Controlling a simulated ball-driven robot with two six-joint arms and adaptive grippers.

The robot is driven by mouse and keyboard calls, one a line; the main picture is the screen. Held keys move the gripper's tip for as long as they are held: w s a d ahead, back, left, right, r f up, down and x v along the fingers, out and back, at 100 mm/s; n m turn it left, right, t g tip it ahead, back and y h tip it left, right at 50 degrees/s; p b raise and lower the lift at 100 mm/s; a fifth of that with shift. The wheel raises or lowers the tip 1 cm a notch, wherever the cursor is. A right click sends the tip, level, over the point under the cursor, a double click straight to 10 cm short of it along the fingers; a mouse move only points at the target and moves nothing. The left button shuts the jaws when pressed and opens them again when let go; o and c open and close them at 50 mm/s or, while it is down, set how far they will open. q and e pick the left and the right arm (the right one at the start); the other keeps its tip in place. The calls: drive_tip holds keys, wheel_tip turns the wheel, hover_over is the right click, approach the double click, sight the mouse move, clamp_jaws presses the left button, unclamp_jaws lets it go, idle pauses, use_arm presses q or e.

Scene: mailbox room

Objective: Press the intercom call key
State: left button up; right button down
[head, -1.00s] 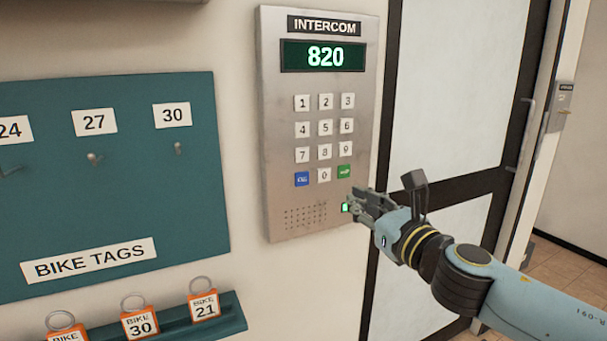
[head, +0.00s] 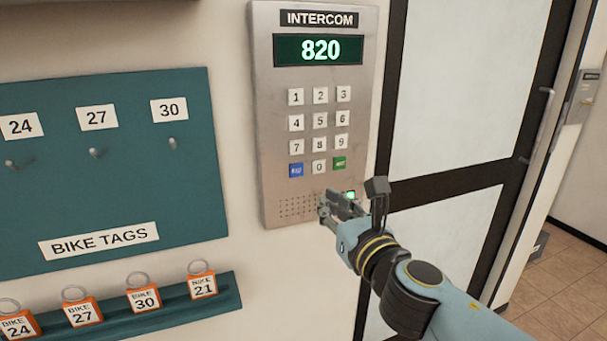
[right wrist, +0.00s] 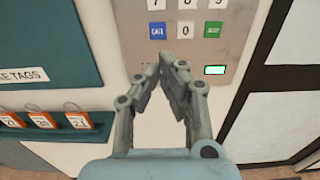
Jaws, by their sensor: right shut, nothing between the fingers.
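The intercom (head: 264,120) is a grey metal panel on the wall, with a green display (head: 319,50) reading 820. Below its number keys are a blue key (head: 296,169) at left and a green key (head: 340,163) at right. Both show in the right wrist view, the blue key (right wrist: 158,31) and the green key (right wrist: 212,30); their small lettering is hard to read. My right gripper (head: 324,207) is shut and empty, in front of the panel's lower part, below the 0 key (head: 319,167). In the right wrist view its fingertips (right wrist: 160,73) sit below the key row. My left gripper is out of view.
A small green light (head: 350,195) is lit beside the speaker holes. A teal bike-tag board (head: 110,190) with hooks hangs at left, above a ledge (head: 228,295) holding orange tags (head: 144,297). A dark-framed door (head: 450,186) stands at right.

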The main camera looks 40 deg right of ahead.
sight(299, 171)
drive_tip(key=p+x, duration=0.1)
drive_tip(key=x, duration=1)
drive_tip(key=shift+w, duration=0.25)
drive_tip(key=shift+w+d, duration=0.15)
drive_tip(key=shift+w, duration=0.45)
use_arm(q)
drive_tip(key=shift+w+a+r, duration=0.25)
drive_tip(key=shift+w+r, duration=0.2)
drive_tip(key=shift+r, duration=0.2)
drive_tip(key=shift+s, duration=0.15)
use_arm(e)
drive_tip(key=shift+w, duration=0.15)
